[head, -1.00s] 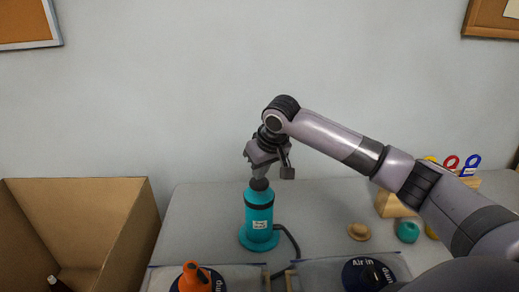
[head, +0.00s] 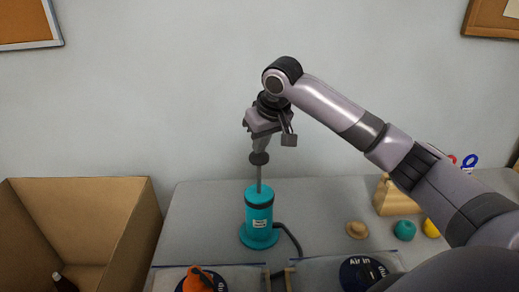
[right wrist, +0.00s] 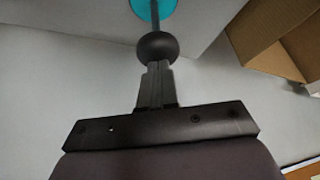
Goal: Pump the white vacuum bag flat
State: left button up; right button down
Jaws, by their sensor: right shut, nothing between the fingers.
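The teal hand pump (head: 259,222) stands upright on the table, its thin rod raised and topped by a dark ball knob (head: 259,158). My right gripper (head: 261,146) is shut, pointing down, its fingertips right at the top of the knob. In the right wrist view the shut fingers (right wrist: 157,76) meet the knob (right wrist: 157,47), with the rod beyond. Two pale bags lie at the front edge of the view, a left bag (head: 248,279) and a right bag (head: 318,277), both cut off. I cannot tell which is the white one. My left gripper is out of view.
A dark hose (head: 292,240) runs from the pump towards the bags. An orange fitting (head: 200,279) sits on the left bag. A cardboard box (head: 110,226) stands left. Wooden blocks (head: 397,199) and a teal ball (head: 404,230) lie to the right.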

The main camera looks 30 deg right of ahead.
aim_at(262, 155)
jog(key=shift+r, duration=1.05)
jog(key=shift+s+f+b, duration=0.1)
jog(key=shift+f+b, duration=0.75)
jog(key=shift+f, duration=4.6)
jog(key=shift+r+p, duration=1.05)
jog(key=shift+r, duration=4.4)
